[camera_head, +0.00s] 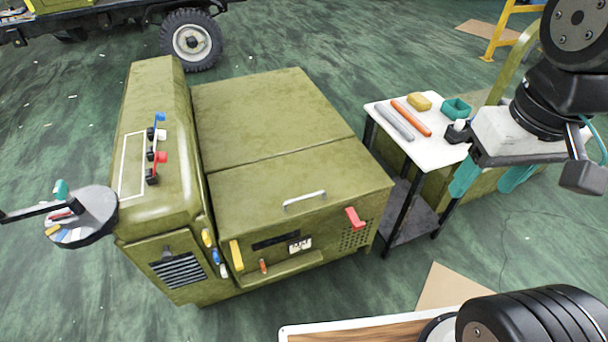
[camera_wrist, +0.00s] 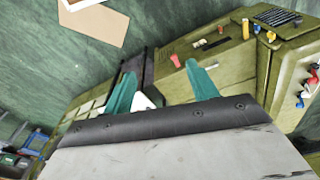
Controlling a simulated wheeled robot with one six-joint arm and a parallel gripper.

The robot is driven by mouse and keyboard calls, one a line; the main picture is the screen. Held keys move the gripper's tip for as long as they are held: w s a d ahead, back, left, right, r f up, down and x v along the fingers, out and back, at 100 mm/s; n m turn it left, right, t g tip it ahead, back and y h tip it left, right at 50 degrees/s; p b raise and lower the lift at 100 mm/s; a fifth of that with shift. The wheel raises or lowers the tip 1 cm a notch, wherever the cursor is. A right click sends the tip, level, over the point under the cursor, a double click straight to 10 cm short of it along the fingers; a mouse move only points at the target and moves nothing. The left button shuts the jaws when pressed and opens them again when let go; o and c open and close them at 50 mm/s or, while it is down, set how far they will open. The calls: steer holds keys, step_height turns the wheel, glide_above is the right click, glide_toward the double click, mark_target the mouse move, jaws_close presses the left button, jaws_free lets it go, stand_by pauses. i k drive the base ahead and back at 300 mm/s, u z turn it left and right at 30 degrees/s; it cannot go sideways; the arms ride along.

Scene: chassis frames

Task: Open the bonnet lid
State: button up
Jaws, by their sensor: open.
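The bonnet lid (camera_head: 290,192) is the olive-green front panel on top of the machine body, with a pale bar handle (camera_head: 305,200) near its front edge. It lies flat and closed, with a seam between it and the panel behind. A red latch-like part (camera_head: 355,218) sits on the front face at the right. My gripper (camera_head: 490,182) is open and empty, to the right of the machine near the white side table, well apart from the handle. In the wrist view its teal fingers (camera_wrist: 163,92) are spread, and the machine front with the red part (camera_wrist: 175,60) shows beyond them.
A white-topped table (camera_head: 385,142) right of the machine holds a grey rod, an orange rod (camera_head: 411,117), a yellow block and a teal tray (camera_head: 457,108). A round tool tray (camera_head: 85,228) stands at the left. A wheeled vehicle (camera_head: 192,40) is behind.

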mark_target(260, 195)
steer(key=k, duration=1.25)
steer(key=u, duration=0.8)
steer(key=i, duration=1.35)
steer(key=z, duration=0.4)
steer(key=i, duration=0.55)
steer(key=z, duration=0.45)
